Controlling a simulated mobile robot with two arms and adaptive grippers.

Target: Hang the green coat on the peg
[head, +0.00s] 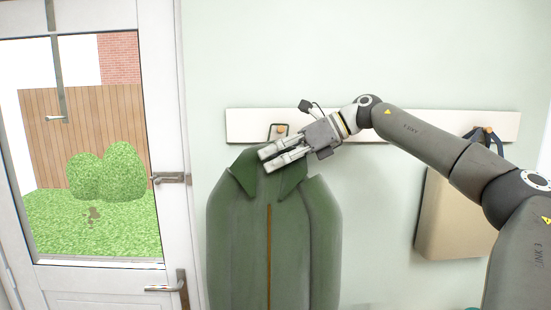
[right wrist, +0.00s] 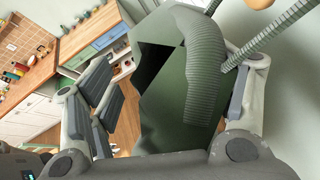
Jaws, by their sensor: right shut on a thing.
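The green coat (head: 240,240) hangs upright against the wall, its collar level with my right gripper (head: 266,160). That gripper is shut on the coat's collar. In the right wrist view the green fabric (right wrist: 175,95) lies between the fingers. The coat's dark hanging loop (head: 270,130) stands up above the collar. The wooden peg (head: 281,129) shows within the loop's outline. In the right wrist view the peg (right wrist: 258,3) shows between the loop's two straps (right wrist: 275,38). I cannot tell whether the loop bears on the peg. My left gripper is not in view.
A white peg rail (head: 400,124) runs along the wall. A tan bag (head: 440,220) hangs from another peg at the right, behind my right arm. A glazed white door (head: 165,130) with handles is at the left. The right wrist view shows a kitchen counter (right wrist: 90,35).

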